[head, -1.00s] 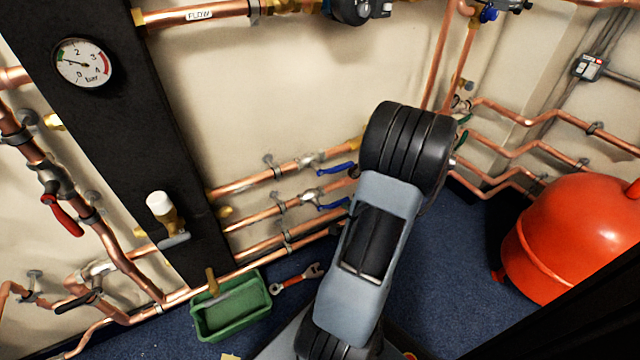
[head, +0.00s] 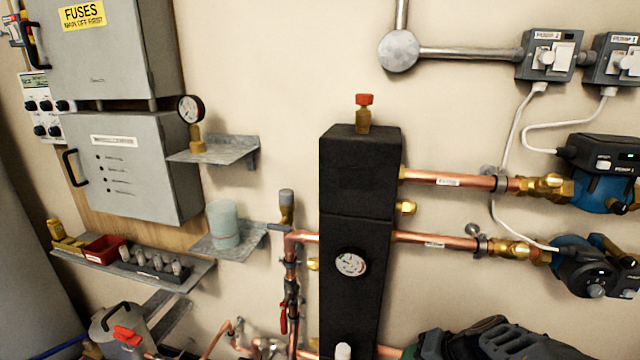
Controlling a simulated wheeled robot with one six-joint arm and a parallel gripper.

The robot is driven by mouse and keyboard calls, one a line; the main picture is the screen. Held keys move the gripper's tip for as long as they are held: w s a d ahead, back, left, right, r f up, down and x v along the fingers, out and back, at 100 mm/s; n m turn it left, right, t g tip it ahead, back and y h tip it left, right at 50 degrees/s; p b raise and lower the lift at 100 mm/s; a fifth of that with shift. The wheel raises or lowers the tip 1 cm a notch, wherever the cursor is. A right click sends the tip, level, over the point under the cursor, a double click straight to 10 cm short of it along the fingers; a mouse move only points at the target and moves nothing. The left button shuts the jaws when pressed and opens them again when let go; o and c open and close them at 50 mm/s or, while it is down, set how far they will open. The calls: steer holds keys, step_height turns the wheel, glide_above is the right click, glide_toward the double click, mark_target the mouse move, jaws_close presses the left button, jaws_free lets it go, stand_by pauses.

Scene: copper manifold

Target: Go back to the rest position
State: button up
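The task names no object, only my own arm. A dark part of my arm shows at the bottom edge of the head view, right of centre, cut off by the frame. My gripper cannot be made out, so its opening and anything in it are hidden from me.
A black manifold block (head: 357,190) with a round gauge (head: 350,262) stands at the centre. Copper pipes (head: 450,180) run right to pumps (head: 600,190). At left are grey boxes (head: 130,155) and small shelves (head: 215,150). A grey metal can (head: 115,325) stands lower left.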

steer(key=s+a+r+n+h+p, duration=0.2)
steer(key=r+p, duration=0.4)
steer(key=r, duration=0.4)
steer(key=s+a+r+n+h+p, duration=0.1)
steer(key=a+r+n+h+p, duration=0.2)
steer(key=r+p, duration=0.3)
step_height(320, 180, up, 6)
steer(key=shift+s+f+n+g, duration=0.2)
steer(key=shift+s+n+g, duration=0.2)
steer(key=shift+n, duration=0.3)
